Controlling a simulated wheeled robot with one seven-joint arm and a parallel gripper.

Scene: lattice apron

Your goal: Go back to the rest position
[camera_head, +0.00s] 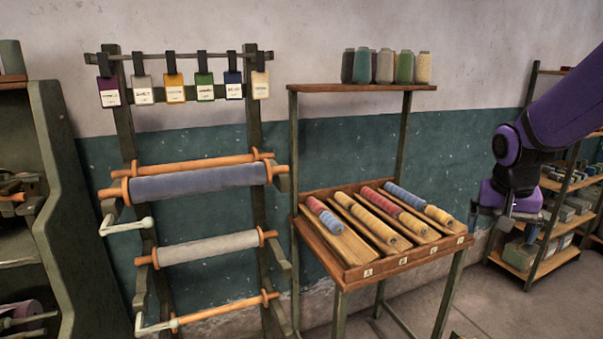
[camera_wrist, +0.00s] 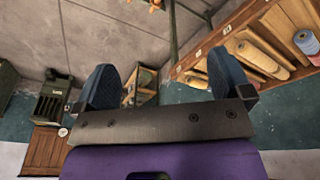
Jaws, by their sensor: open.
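My gripper (camera_head: 506,222) hangs from my purple arm at the right of the head view, just right of the slanted spool table (camera_head: 398,262) and apart from it. In the wrist view my gripper (camera_wrist: 163,88) shows two dark blue fingers spread wide with nothing between them. The floor and a small shelf lie beyond the fingers.
The table holds several yellow, red and blue spools in sloped lanes, with cones (camera_head: 387,67) on its upper shelf. A rack with rollers (camera_head: 197,183) and hanging tags stands left of it. Shelving (camera_head: 541,255) stands behind my gripper. Floor (camera_head: 520,308) is clear at lower right.

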